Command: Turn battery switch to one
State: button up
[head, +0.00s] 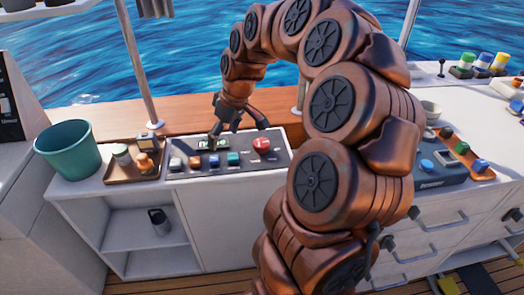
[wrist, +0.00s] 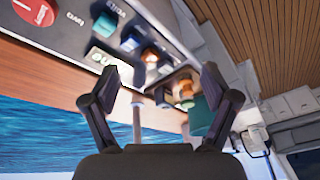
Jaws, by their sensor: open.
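A grey control panel (head: 200,181) lies on the white counter. At its right end is a round red knob (head: 261,146) with a white mark, likely the battery switch. Small white labels are around it, too small to read surely. The red knob (wrist: 35,10) also shows at the upper left corner of the wrist view, partly cut off. My gripper (head: 240,129) is open and empty above the back of the panel, left of the red knob and apart from it. In the wrist view, my gripper's two fingers (wrist: 160,78) are spread with nothing between them.
The panel also has a small display (head: 212,144), a teal knob (head: 233,159) and other small controls. A brown tray (head: 117,179) with jars and a green bucket (head: 69,150) stand left. Another panel (head: 437,178) is right of my arm. A rail post (head: 140,65) rises behind.

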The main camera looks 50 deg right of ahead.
jog(key=w+d+f+t+b, duration=0.15)
jog(key=d+f, duration=0.35)
jog(key=d, duration=0.5)
jog(key=m+h+b, duration=0.1)
jog(key=b, duration=0.1)
send_near(262, 142)
jog(key=f, duration=0.2)
jog(key=shift+w+p+x, duration=0.1)
jog(key=shift+p+x, duration=0.2)
jog(key=shift+x, duration=1.6)
jog(key=shift+w+p+x, duration=0.15)
jog(key=shift+p+x, duration=0.15)
jog(key=shift+x, duration=1.6)
jog(key=shift+a+r, duration=0.15)
jog(key=c, duration=1.2)
